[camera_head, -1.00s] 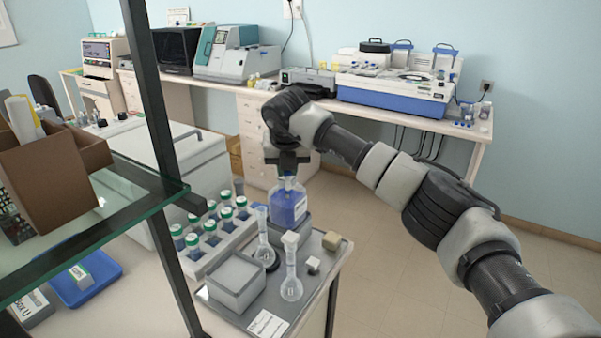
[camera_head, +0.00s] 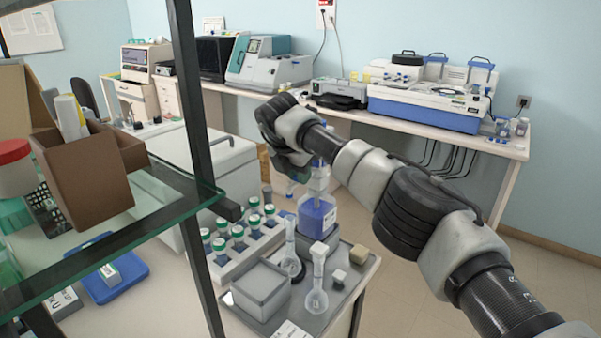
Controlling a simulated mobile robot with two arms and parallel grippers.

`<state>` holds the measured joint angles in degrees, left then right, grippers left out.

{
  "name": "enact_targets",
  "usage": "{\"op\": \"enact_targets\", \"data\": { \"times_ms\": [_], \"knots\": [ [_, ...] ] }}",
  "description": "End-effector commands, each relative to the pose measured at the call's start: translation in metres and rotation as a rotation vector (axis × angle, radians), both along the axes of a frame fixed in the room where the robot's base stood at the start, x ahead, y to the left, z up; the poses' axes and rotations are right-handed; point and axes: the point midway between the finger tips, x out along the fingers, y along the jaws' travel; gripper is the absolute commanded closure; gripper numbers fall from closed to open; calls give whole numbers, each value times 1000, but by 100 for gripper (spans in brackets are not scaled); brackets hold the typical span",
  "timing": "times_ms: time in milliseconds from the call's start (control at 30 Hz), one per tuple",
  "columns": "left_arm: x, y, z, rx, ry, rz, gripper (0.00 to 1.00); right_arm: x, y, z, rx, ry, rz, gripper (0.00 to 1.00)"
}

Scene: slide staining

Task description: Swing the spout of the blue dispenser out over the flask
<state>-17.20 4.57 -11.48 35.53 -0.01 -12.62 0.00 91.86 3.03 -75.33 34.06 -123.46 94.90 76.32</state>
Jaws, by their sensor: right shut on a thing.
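The blue dispenser (camera_head: 317,216) is a bottle of blue liquid with a pale pump head (camera_head: 320,180). It stands upright at the back of the grey tray on the bench. My right gripper (camera_head: 298,176) is shut at the dispenser's head, on its left side, under my dark wrist. The spout is small and mostly hidden by the gripper, so its exact direction is hard to tell. A clear long-necked flask (camera_head: 291,262) stands in front of the dispenser on a dark round base. A second stoppered flask (camera_head: 317,298) stands nearer. My left gripper is not in view.
A rack of green-capped bottles (camera_head: 238,238) is left of the dispenser, and a grey open box (camera_head: 262,288) is left of the flasks. A dark post (camera_head: 198,170) and glass shelf (camera_head: 160,190) stand at left.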

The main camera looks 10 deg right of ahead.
Motion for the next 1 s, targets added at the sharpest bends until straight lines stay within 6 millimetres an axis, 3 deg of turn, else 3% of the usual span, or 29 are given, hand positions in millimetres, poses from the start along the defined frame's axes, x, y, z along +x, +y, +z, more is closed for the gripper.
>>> {"op": "enact_targets", "data": {
  "times_ms": [433,467,633,1000],
  "knots": [
    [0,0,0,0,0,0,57,0,1,1,0,-2,-9,100],
    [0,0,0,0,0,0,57,1,0,1,0,-2,-9,80],
    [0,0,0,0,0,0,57,0,0,0,-1,-1,-9,55],
    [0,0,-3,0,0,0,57,-1,3,6,0,-2,-8,55]
  ]
}}
